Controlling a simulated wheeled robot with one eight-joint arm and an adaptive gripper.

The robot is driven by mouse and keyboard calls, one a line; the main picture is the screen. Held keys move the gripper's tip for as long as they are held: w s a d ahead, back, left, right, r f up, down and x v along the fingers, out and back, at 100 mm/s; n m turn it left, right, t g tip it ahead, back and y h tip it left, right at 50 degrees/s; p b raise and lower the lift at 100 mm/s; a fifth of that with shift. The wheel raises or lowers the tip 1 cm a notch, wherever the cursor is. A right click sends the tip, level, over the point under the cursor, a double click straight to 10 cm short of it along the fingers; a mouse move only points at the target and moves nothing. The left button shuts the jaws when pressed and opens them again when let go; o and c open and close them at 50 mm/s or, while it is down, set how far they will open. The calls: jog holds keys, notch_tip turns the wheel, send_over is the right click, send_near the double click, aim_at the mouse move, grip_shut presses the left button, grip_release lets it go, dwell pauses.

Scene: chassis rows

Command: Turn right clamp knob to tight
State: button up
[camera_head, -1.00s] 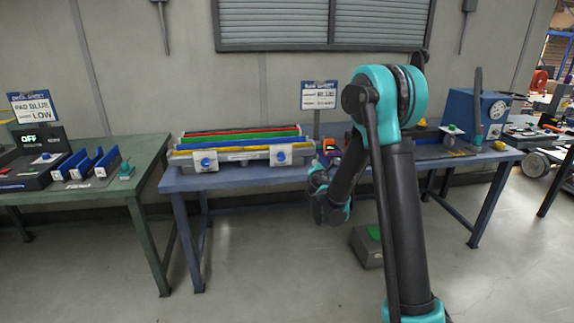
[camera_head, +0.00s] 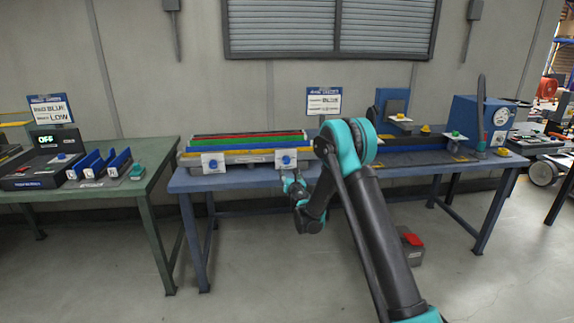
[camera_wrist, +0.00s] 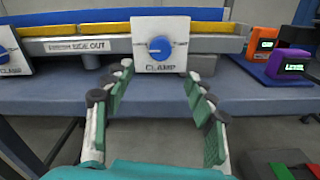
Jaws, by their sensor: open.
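The right clamp knob is a round blue knob (camera_wrist: 159,48) on a white plate (camera_wrist: 160,22) lettered CLAMP. A pale line crosses the knob roughly level; small labels flank it, too small to read. The knob shows in the head view (camera_head: 286,161) at the right front of the bench fixture. My gripper (camera_wrist: 157,77) is open and empty. Its fingers point at the plate, with the knob ahead, between and above the fingertips; they look apart from it. In the head view my gripper (camera_head: 293,182) is just below and in front of the knob.
A matching left clamp knob (camera_head: 212,163) sits on the same fixture. Orange and purple blocks (camera_wrist: 287,63) stand right of the plate on the blue bench (camera_wrist: 270,96). A pedal box with green and red tops (camera_wrist: 284,171) is on the floor at lower right.

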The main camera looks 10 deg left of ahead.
aim_at(287, 162)
jog(key=x, duration=1)
jog(key=shift+w, duration=0.35)
jog(key=c, duration=1.2)
jog(key=shift+o, duration=0.2)
